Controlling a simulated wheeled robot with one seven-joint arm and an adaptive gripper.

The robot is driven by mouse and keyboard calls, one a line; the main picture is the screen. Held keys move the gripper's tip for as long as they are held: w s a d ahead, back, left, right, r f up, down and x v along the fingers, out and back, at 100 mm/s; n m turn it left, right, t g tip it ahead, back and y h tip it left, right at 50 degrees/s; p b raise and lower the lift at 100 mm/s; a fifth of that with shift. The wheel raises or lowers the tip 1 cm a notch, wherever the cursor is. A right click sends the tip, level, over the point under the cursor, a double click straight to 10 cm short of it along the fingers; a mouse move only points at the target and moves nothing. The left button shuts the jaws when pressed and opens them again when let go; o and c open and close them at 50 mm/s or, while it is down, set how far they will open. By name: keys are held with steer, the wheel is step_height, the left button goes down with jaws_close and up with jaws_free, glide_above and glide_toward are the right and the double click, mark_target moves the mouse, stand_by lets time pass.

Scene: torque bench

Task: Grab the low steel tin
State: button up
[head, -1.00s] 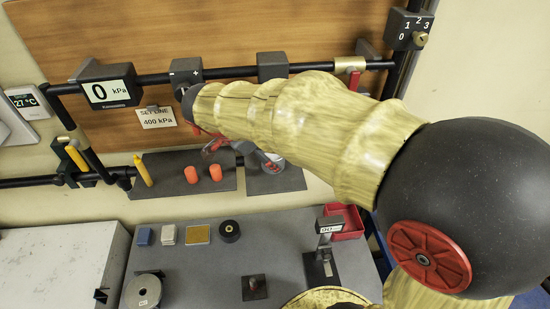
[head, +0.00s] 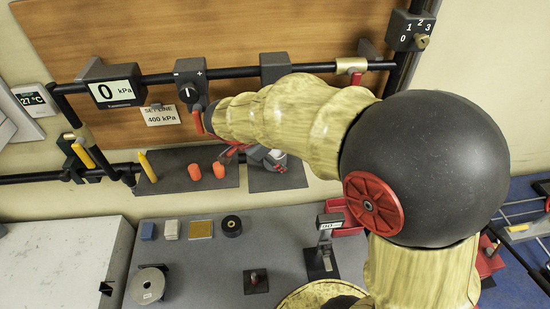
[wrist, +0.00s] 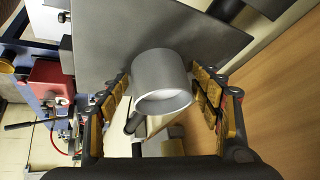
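A short grey steel tin (wrist: 160,78), round with a pale rim, shows in the wrist view against a dark grey shelf plate. My gripper (wrist: 161,86) is open, with one padded finger on each side of the tin; I cannot tell whether either finger touches it. In the head view my gripper (head: 238,150) reaches down by the right-hand shelf plate (head: 290,178). There the tin is partly hidden by the fingers and hard to make out.
Two orange plugs (head: 219,169) and a yellow marker (head: 147,166) stand on the left shelf plate. A black pipe rail and a dial box (head: 188,82) are just above. Below, the grey bench holds small blocks, a black roll (head: 231,225) and a steel reel (head: 148,285).

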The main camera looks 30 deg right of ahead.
steer(key=c, duration=1.2)
steer(key=shift+r, duration=0.2)
